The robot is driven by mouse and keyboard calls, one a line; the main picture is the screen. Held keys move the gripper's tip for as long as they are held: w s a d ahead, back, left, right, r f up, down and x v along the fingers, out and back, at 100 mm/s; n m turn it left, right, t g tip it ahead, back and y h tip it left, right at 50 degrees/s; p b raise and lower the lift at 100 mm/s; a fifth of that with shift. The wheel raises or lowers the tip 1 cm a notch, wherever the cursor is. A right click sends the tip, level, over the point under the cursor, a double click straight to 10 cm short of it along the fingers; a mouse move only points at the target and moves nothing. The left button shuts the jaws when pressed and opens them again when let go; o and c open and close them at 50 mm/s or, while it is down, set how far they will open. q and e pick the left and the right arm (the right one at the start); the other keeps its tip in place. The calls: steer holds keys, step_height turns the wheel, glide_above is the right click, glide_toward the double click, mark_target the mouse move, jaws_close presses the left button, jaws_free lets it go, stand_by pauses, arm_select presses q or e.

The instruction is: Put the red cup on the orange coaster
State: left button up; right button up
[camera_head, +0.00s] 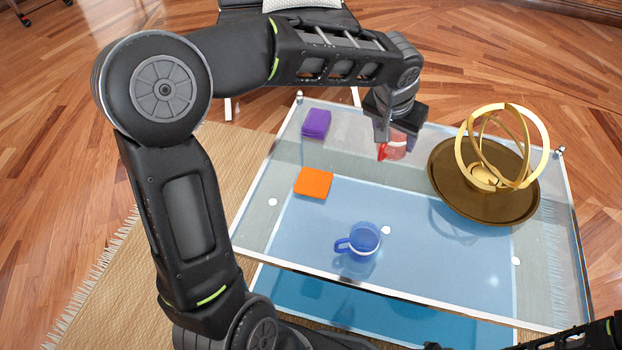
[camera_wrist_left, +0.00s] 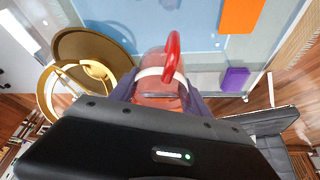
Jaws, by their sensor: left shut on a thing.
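The red cup (camera_head: 393,147) is a clear red mug at the far middle of the glass table in the head view. My left gripper (camera_head: 395,132) comes down from above and is shut on it. In the left wrist view the cup (camera_wrist_left: 165,84) sits between the fingers, with its red handle facing away from my wrist. I cannot tell whether its base touches the glass. The orange coaster (camera_head: 313,182) lies flat and bare at the left of the table, apart from the cup; it also shows in the left wrist view (camera_wrist_left: 241,14).
A blue mug (camera_head: 363,239) stands near the table's front middle. A purple block (camera_head: 316,123) lies at the back left. A brown tray (camera_head: 447,176) with a golden ring sculpture (camera_head: 486,178) stands at the right. The glass between cup and orange coaster is clear.

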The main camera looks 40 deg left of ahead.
steer(key=o, duration=0.4)
step_height(320, 180, up, 2)
steer(key=shift+r+p, duration=0.1)
steer(key=shift+p, duration=0.85)
steer(key=shift+o, duration=1.1)
steer(key=shift+s+a+r+p, duration=0.15)
steer(key=shift+r+p, duration=0.65)
arm_select(q)
steer(key=s+a+f+n, duration=0.2)
steer(key=a+f, duration=0.1)
steer(key=a, duration=0.5)
steer(key=s+a+f+n+y, duration=0.1)
steer(key=s+a+f, duration=0.1)
steer(key=a, duration=0.7)
steer(key=shift+s+f+n, duration=0.2)
steer(key=shift+f+n, duration=0.2)
steer(key=shift+f, duration=0.25)
steer(key=shift+d+f, duration=0.1)
arm_select(e)
steer(key=shift+f, duration=0.1)
arm_select(q)
steer(key=b, duration=0.2)
glide_toward(318, 170)
steer(key=shift+w+f, duration=0.4)
steer(key=shift+w, duration=0.5)
arm_select(e)
steer(key=shift+f, duration=0.9)
